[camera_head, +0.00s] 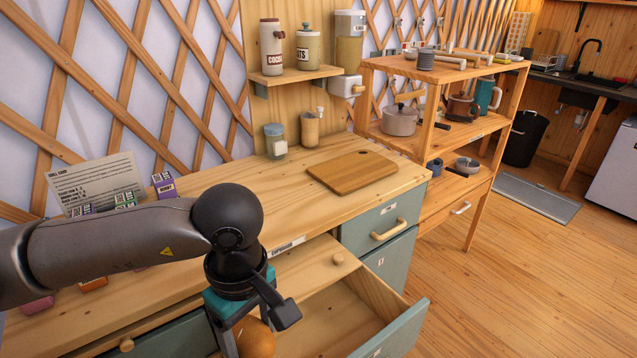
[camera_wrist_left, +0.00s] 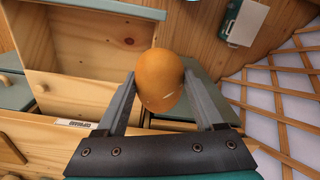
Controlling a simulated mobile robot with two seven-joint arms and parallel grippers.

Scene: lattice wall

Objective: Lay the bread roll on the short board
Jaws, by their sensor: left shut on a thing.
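The bread roll (camera_wrist_left: 160,80) is a smooth orange-brown lump. In the left wrist view it sits between the two fingers of my left gripper (camera_wrist_left: 162,98), which is shut on it. In the head view the roll (camera_head: 256,338) shows at the bottom edge, partly hidden by my left gripper (camera_head: 238,338), in front of the counter by the open drawer. The short board (camera_head: 352,171) is a flat wooden cutting board with a hole near one corner. It lies bare on the counter, up and to the right of the gripper. My right gripper is not in view.
An open, empty-looking drawer (camera_head: 375,325) juts out below the counter (camera_head: 290,205). A glass jar (camera_head: 275,142) and a wooden pot (camera_head: 311,130) stand behind the board. A shelf (camera_head: 290,75) with canisters hangs above. A card (camera_head: 97,183) and small boxes are at left.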

